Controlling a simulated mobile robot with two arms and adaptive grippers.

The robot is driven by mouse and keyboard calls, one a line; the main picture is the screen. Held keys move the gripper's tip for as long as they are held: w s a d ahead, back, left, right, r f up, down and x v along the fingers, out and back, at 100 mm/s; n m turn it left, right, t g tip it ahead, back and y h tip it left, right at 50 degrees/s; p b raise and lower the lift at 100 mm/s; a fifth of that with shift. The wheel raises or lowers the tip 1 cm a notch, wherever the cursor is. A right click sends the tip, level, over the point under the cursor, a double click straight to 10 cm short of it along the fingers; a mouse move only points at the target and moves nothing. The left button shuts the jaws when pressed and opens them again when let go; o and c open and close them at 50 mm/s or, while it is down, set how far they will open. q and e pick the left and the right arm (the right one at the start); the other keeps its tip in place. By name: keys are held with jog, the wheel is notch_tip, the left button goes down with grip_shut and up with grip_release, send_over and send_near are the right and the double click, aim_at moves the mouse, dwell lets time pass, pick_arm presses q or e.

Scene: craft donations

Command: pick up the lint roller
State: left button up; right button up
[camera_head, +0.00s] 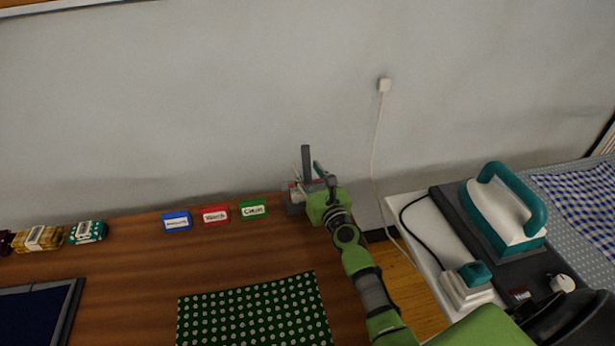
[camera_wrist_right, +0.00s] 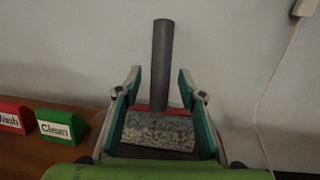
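The lint roller appears to be the item at the back right corner of the wooden table, with an upright dark grey handle (camera_head: 307,163) and a low grey and red part. In the right wrist view its handle (camera_wrist_right: 162,62) rises above a speckled grey roll (camera_wrist_right: 158,132) with a red strip behind. My right gripper (camera_head: 318,181) is at the item. In the wrist view its fingers (camera_wrist_right: 159,84) are spread on either side of the handle, with gaps visible. Whether they touch the roll is unclear. My left gripper is not in view.
Blue (camera_head: 176,221), red "Wash" (camera_head: 215,214) and green "Clean" (camera_head: 253,210) signs stand left of the gripper. A green dotted cloth (camera_head: 255,312) lies in front. The wall (camera_head: 230,110) is close behind. An iron (camera_head: 505,212) stands on the right, beyond a floor gap.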

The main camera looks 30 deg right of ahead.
jog(key=shift+w, duration=0.25)
grip_shut()
jog(key=shift+r, duration=0.15)
